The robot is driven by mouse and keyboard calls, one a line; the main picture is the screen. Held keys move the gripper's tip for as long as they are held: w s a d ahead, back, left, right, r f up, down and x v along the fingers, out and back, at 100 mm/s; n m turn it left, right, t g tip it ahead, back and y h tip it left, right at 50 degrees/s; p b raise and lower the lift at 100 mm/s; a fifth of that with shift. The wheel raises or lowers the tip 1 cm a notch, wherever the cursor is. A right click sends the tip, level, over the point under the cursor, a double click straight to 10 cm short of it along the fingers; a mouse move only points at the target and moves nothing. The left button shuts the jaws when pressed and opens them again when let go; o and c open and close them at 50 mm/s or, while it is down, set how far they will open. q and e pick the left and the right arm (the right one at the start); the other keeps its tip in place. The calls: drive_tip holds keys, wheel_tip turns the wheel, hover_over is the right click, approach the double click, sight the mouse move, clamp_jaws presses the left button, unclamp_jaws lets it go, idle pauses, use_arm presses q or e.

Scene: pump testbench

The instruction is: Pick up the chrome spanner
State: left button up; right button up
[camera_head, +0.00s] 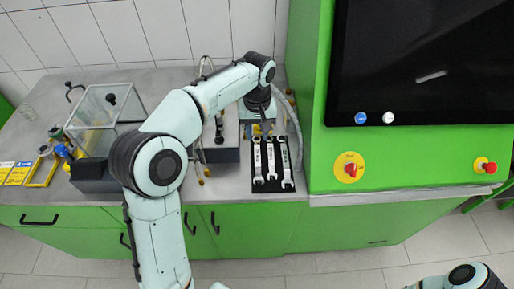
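Three silvery spanners lie side by side on a black mat (273,188) on the grey bench: a left one (258,163), a middle one (271,160) and a right one (286,165). All three look metallic, and I cannot tell which is the chrome spanner. My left gripper (266,128) points down just above the upper ends of the spanners, near the mat's far edge. Its fingers are small and dark, so whether they are open or shut is unclear. My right gripper is out of view; only part of my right arm shows at the bottom right.
A green cabinet with a large dark screen (425,60), red knob (351,169) and red button (490,167) stands right of the mat. A clear-walled box (100,115) and grey block (222,150) stand to the left. Hoses run beside the mat.

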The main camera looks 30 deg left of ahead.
use_arm(q)
drive_tip(key=b, duration=0.1)
hover_over(258, 160)
drive_tip(key=f, duration=0.7)
drive_tip(key=shift+s, duration=0.4)
drive_tip(key=shift+w+f, duration=0.15)
drive_tip(key=shift+f, duration=0.45)
drive_tip(key=f, duration=0.5)
drive_tip(key=shift+w, duration=0.2)
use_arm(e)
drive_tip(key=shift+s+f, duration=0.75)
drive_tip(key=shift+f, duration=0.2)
use_arm(q)
clamp_jaws()
